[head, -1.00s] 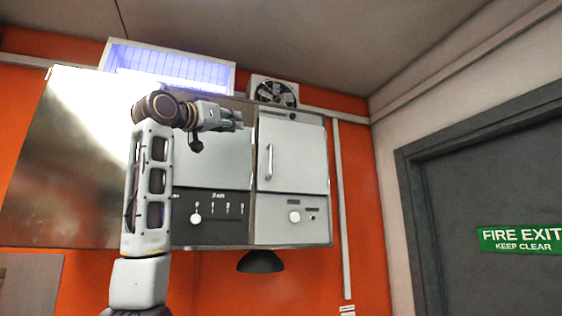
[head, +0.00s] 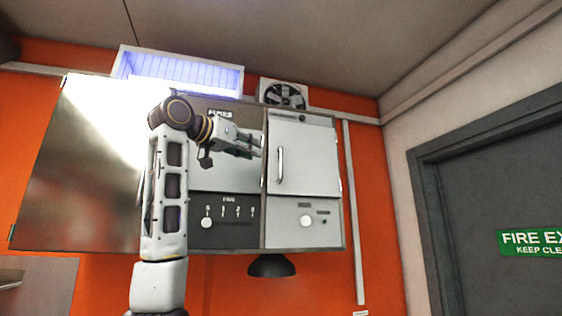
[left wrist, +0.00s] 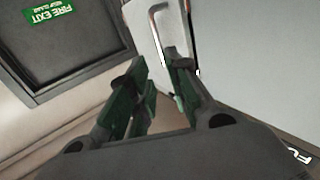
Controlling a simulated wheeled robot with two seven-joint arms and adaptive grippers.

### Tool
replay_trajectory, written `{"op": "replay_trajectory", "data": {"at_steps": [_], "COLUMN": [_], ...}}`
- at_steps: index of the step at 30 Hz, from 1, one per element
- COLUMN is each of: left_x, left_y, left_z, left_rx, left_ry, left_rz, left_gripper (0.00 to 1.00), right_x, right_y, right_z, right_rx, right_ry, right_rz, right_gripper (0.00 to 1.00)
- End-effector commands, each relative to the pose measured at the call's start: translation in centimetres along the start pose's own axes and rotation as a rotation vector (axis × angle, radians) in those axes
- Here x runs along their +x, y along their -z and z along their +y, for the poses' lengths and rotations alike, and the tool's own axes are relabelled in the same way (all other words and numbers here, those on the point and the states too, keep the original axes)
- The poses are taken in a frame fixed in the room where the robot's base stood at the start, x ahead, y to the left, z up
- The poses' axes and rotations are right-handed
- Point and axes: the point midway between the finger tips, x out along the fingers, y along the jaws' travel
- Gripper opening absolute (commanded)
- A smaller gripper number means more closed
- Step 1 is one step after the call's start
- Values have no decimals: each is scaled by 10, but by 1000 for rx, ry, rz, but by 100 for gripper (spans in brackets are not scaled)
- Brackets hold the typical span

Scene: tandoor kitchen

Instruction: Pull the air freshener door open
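The air freshener door seems to be the pale grey door (head: 313,160) on the right of the wall unit; its label is not readable. It looks shut, with a vertical metal bar handle (head: 280,165) near its left edge. My left gripper (head: 258,146) is left of the handle and slightly above its middle, apart from it. In the left wrist view the two green-padded fingers (left wrist: 161,82) stand apart with nothing between them. The door (left wrist: 174,35) and handle (left wrist: 157,28) show beyond the fingertips. My right gripper is out of view.
A dark control panel (head: 238,212) with a knob is left of the door. A large shiny metal panel (head: 75,170) stands further left. A fan (head: 284,94) and a lit blue-white box (head: 180,73) are above. A dark fire exit door (head: 500,190) is at right.

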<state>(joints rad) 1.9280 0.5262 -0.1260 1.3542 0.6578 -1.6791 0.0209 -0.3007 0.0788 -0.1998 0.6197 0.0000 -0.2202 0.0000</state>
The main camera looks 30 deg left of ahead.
Motion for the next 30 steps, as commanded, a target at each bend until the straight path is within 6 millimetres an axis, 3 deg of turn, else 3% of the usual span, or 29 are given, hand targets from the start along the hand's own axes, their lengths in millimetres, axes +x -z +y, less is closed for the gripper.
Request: {"op": "replay_trajectory", "data": {"at_steps": [14,30], "left_x": [9,73], "left_y": [1,2], "left_z": [0,0], "left_rx": [0,0], "left_ry": [0,0], "left_rz": [0,-2], "left_gripper": [19,19], "right_x": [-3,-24], "right_y": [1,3], "right_z": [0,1], "right_rx": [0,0], "right_ry": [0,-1], "right_rz": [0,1], "right_gripper": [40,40]}}
